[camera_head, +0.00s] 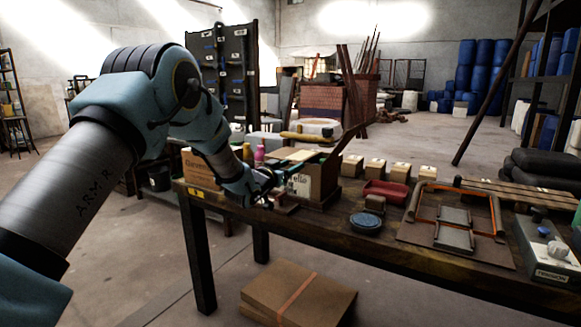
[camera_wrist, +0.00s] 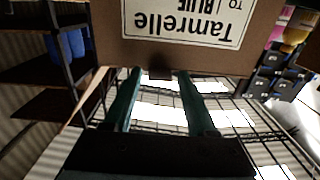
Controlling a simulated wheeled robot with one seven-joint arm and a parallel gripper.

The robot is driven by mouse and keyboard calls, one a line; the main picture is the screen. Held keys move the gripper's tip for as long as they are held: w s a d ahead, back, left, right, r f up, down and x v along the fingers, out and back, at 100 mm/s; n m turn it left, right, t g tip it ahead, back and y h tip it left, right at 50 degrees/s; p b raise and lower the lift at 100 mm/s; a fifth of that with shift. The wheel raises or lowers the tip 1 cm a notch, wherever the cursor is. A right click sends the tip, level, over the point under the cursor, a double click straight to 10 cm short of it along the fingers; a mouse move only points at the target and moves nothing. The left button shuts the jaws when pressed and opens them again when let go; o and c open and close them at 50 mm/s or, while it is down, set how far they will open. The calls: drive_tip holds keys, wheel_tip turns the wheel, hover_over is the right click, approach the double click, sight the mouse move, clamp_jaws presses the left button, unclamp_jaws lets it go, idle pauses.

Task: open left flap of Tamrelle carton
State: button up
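The Tamrelle carton (camera_head: 324,178) is a brown box standing on the dark table, partly hidden behind my gripper in the head view. In the wrist view the carton (camera_wrist: 105,32) fills the top, with its white label upside down, reading "Tamrelle TO BLUE". My gripper (camera_head: 266,192) is at the carton's left side in the head view. In the wrist view its two fingers (camera_wrist: 160,73) are apart, with the tips at the carton's edge. A small dark patch shows between them; I cannot tell whether they touch the carton. A raised panel (camera_head: 341,147) slants up at the carton's right. The left flap is not clearly distinguishable.
Pink bottles (camera_head: 259,154) stand behind my gripper. Small tan boxes (camera_head: 375,168), a red tray (camera_head: 386,192) and a round blue-topped dish (camera_head: 365,222) lie to the right of the carton. A flat cardboard stack (camera_head: 297,297) lies on the floor in front of the table (camera_head: 310,222).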

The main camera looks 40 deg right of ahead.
clamp_jaws()
idle(1.1)
